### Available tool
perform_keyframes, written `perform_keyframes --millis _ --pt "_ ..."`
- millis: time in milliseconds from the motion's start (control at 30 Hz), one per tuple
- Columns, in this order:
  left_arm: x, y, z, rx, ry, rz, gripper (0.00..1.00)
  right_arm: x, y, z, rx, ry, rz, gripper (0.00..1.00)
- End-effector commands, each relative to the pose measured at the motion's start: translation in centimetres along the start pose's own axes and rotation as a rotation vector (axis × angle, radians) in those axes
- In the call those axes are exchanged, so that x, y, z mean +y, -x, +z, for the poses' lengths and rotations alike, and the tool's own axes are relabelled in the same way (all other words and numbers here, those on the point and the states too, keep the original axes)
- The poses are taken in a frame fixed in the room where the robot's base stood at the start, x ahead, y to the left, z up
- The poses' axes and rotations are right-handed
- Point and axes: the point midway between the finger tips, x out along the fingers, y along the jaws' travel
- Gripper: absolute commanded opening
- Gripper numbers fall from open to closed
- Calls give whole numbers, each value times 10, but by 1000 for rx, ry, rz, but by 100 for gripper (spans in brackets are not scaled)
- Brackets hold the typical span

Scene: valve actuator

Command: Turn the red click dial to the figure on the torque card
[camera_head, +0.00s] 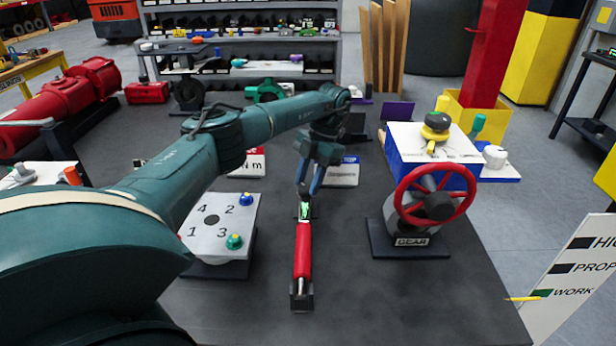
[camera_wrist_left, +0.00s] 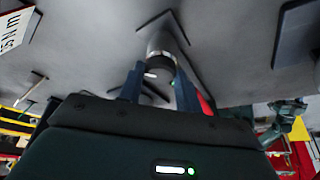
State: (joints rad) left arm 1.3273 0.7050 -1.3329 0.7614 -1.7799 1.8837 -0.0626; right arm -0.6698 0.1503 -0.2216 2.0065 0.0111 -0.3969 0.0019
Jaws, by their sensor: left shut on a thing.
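A red-handled tool (camera_head: 303,250) lies lengthwise on small black supports on the dark table, with a green-lit part at its far end. My left gripper (camera_head: 308,192) reaches down at that far end and is shut on it. In the left wrist view a grey cylindrical part (camera_wrist_left: 162,50) stands between the fingers, and a bit of red shows beside the right finger. I cannot make out a dial scale. The torque card (camera_head: 252,162) is white and red, reads "N m", and is partly hidden by my arm. My right gripper is not in view.
A white board (camera_head: 217,218) numbered 1 to 4 with blue and green knobs stands left of the tool. A red handwheel (camera_head: 436,200) on a "GEAR" base stands right. A blue box (camera_head: 433,152) is behind it. The table front is mostly clear.

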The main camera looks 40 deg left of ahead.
Motion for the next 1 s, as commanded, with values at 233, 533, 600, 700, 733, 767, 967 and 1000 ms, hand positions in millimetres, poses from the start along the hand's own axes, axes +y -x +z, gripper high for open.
perform_keyframes --millis 233,533,600,700,733,767,967,1000 --pt "-1 1 0 -2 -78 33 11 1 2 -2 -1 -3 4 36" --pt "-1 0 0 -2 -101 42 11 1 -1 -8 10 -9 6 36" --pt "-1 0 0 -2 -101 42 11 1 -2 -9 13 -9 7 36" --pt "-1 0 0 -2 -101 42 11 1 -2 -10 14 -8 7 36" --pt "-1 0 0 -2 -100 42 11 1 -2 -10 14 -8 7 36" --pt "-1 0 0 -2 -100 42 11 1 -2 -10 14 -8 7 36" --pt "-1 0 0 -2 -100 41 48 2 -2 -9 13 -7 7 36" --pt "-1 0 0 -2 -100 41 51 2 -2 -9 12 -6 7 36"
